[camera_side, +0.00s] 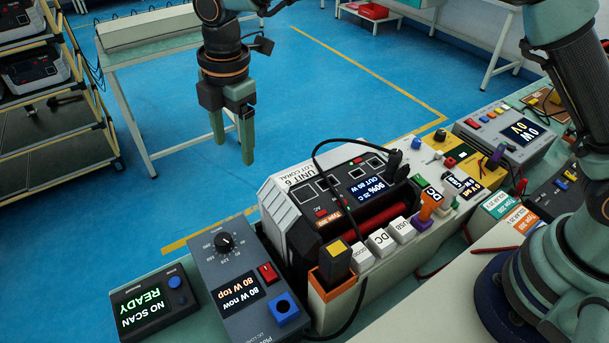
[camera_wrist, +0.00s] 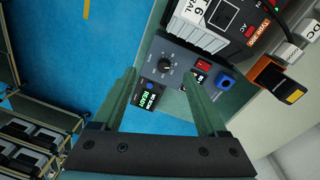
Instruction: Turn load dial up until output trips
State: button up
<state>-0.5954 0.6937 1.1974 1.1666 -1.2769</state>
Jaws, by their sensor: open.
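The load dial (camera_side: 224,242) is a round black knob with a pale pointer on a grey load box, with scale marks around it. It also shows in the wrist view (camera_wrist: 165,66), ahead of and between the fingers. The load box display (camera_side: 239,294) reads "80 W now" and "80 W top". The power station (camera_side: 330,188), labelled Unit 6, has a lit screen (camera_side: 371,185) reading 90%, 25 C and OUT 80 W. My gripper (camera_side: 231,150) is open and empty, pointing down, high above and behind the load box. It also shows in the wrist view (camera_wrist: 163,92).
A scanner box (camera_side: 150,305) reading "NO SCAN READY" stands left of the load box. A red switch (camera_side: 268,273) and blue socket (camera_side: 284,307) sit near the dial. An orange holder (camera_side: 335,295), labelled plugs and a black cable crowd the right. Space above the load box is clear.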

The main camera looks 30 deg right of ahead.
aim_at(223, 238)
jog(key=s+a+f+n, duration=0.2)
jog(key=a+f+n, duration=0.2)
jog(key=a+f, duration=0.3)
jog(key=shift+g+h, duration=0.3)
jog(key=shift+g, duration=0.1)
notch_tip(223, 238, down, 12)
jog(key=shift+d+f, duration=0.1)
grip_shut()
